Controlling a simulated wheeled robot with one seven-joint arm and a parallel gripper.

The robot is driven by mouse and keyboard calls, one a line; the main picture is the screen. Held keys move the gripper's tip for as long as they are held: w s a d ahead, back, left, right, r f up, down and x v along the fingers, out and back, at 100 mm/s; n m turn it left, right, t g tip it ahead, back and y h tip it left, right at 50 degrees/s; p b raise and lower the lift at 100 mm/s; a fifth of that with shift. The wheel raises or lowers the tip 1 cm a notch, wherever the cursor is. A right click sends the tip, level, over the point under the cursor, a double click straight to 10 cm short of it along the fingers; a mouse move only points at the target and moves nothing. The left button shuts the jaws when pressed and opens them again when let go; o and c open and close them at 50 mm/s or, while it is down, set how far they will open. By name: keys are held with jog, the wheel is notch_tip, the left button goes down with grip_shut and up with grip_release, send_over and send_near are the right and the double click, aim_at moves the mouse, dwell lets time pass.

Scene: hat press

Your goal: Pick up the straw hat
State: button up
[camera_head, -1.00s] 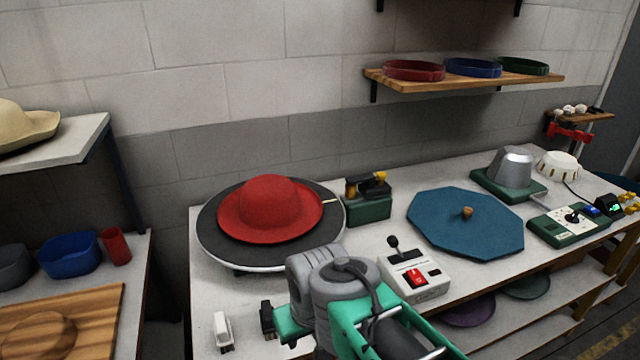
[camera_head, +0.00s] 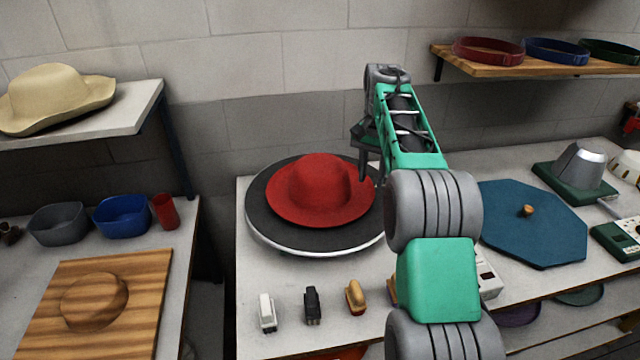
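The straw hat (camera_head: 55,97) is pale yellow with a wavy brim. It rests crown up on the white shelf (camera_head: 134,108) at the upper left. My gripper (camera_head: 368,168) hangs from the raised arm at the middle of the view, far to the right of the straw hat. It points down beside the right brim of a red hat (camera_head: 318,188). The fingers are seen from the side and partly overlap, so their opening is unclear. I see nothing held in them.
The red hat lies on a round dark turntable (camera_head: 264,226). Below the shelf are a grey bowl (camera_head: 58,223), a blue bowl (camera_head: 122,214), a red cup (camera_head: 165,210) and a wooden board (camera_head: 142,296). A gap separates the two tables. The space between straw hat and arm is clear.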

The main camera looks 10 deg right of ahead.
aim_at(370, 202)
jog(key=f, duration=0.4)
jog(key=f+p, duration=0.1)
jog(key=f, duration=0.2)
jog(key=shift+s+d+f, duration=0.1)
jog(key=shift+s+f, duration=0.1)
jog(key=shift+f, duration=0.15)
grip_shut()
